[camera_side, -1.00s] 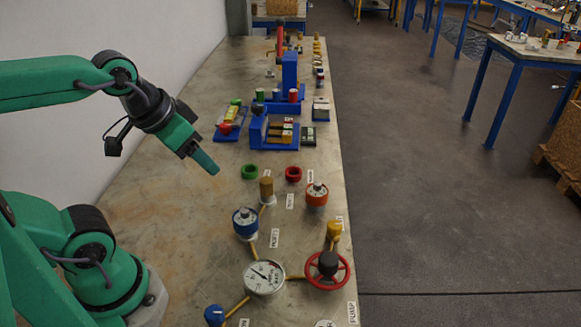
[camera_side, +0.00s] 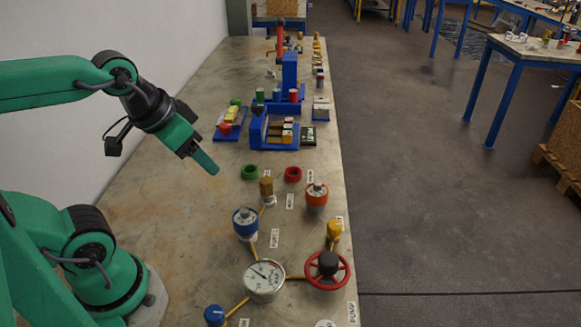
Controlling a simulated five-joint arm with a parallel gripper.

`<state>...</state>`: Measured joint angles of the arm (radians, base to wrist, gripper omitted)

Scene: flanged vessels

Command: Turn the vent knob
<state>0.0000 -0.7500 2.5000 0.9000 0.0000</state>
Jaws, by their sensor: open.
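My gripper (camera_side: 205,162) hangs in the air over the left part of the bench, tilted down to the right. It is open with nothing in it; from this side its fingers overlap. It is apart from every knob. Possible vent knobs are a blue knob (camera_side: 214,314) at the bottom, cut by the picture edge, and a yellow knob (camera_side: 334,230) at the right, both on brass pipes. The small labels are mostly too blurred to read, so I cannot tell which knob is the vent knob.
A blue-banded vessel (camera_side: 245,222), an orange-banded vessel (camera_side: 317,194), a white gauge (camera_side: 264,280) and a red handwheel (camera_side: 328,270) stand nearby. Green (camera_side: 249,172) and red (camera_side: 293,174) rings lie behind. Blue racks (camera_side: 284,130) stand farther back. The bench's left part is clear.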

